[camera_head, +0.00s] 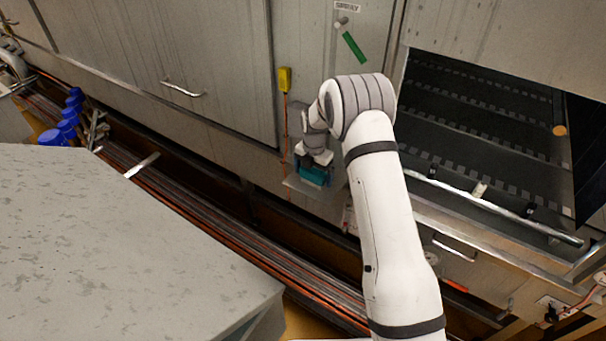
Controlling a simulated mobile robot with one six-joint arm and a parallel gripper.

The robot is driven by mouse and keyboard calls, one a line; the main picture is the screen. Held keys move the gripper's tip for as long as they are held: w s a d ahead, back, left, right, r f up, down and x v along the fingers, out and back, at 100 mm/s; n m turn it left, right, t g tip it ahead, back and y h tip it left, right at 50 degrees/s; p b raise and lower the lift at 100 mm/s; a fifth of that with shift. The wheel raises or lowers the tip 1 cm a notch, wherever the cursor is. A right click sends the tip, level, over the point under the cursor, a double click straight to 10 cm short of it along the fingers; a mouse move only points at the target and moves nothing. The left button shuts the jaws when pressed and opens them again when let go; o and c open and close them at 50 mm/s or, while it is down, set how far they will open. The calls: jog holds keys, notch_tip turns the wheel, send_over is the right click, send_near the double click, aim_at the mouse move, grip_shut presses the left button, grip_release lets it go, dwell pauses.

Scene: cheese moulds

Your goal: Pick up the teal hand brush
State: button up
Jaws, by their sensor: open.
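The teal hand brush (312,176) lies on a small grey metal shelf (298,185) fixed to the front of the machine, in the middle of the head view. My gripper (314,159) is right at the brush, over its upper side, and hides part of it. The gripper is open. The fingertips are small and partly hidden, so I cannot tell whether they touch the brush. My white arm reaches up from the bottom of the picture and covers the area right of the shelf.
A yellow switch box (285,79) with an orange cable hangs just above the shelf. A dark conveyor (480,130) is at the right, with a metal rail along its front. A grey table (120,250) fills the lower left. Blue objects (68,122) stand at the far left, beside floor pipes.

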aim_at(311, 172)
jog(key=shift+f, duration=0.6)
jog(key=shift+c, duration=0.6)
jog(key=c, duration=0.8)
jog(key=shift+a+r, duration=0.1)
jog(key=shift+r, duration=0.05)
jog(key=shift+s+r+b, duration=0.15)
jog(key=shift+b, duration=0.3)
jog(key=r, duration=0.2)
jog(key=r+b, duration=0.1)
jog(key=r, duration=0.1)
jog(key=r+b, duration=0.1)
jog(key=r, duration=0.1)
jog(key=shift+s+a+r, duration=0.2)
jog(key=shift+s+a, duration=0.1)
jog(key=shift+s, duration=0.05)
jog(key=s+a+b, duration=0.3)
jog(key=s+a, duration=0.7)
jog(key=s, duration=0.5)
jog(key=shift+s+a+b, duration=0.2)
jog(key=shift+s+b, duration=0.1)
jog(key=shift+s, duration=0.05)
